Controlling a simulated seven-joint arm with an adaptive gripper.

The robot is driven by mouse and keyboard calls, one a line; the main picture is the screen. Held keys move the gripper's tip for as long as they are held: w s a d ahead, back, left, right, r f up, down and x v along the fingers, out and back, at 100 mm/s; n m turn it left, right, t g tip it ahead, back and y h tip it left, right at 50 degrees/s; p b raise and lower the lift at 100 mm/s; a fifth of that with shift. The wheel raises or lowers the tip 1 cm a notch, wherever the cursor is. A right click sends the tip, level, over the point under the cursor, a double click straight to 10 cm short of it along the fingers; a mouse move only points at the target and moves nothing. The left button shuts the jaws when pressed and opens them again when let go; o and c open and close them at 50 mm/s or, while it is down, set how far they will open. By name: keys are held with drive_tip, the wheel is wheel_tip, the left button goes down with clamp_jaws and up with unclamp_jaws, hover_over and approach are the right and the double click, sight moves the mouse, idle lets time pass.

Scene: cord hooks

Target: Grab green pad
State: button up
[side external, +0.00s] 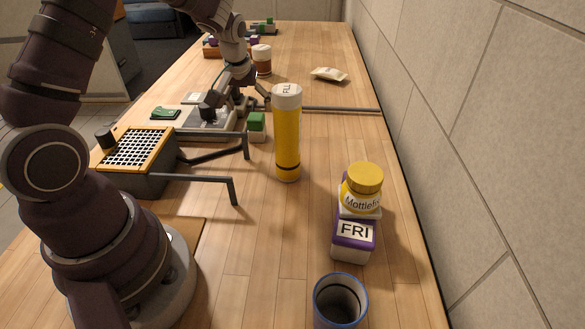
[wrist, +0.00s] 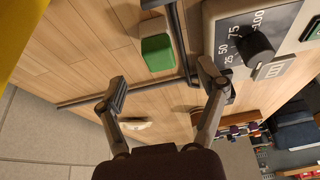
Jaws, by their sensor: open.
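A green-topped block with a pale base (side external: 256,122) stands on the table just left of the yellow tube; it also shows in the wrist view (wrist: 157,52), above the space between my fingertips. A flat green piece (side external: 165,113) lies farther left, beside the grey dial unit. A sliver of green (wrist: 313,31) shows at the right edge of the wrist view. I cannot tell which green thing is the pad. My gripper (side external: 238,98) is above the dial unit, close to the green-topped block. In the wrist view its fingers (wrist: 163,86) are spread and empty.
A tall yellow tube (side external: 288,140) stands close right of my gripper. Dark bar hooks (side external: 210,179) stick out from the grid-topped box (side external: 140,148). The dial unit (wrist: 245,40) has a black knob. A jar (side external: 362,186) sits on a FRI box (side external: 353,240). The wall bounds the right.

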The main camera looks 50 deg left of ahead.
sight(255, 118)
drive_tip(key=x, duration=0.8)
drive_tip(key=shift+w+r, duration=0.1)
drive_tip(key=shift+w, duration=0.1)
drive_tip(key=c, duration=1.2)
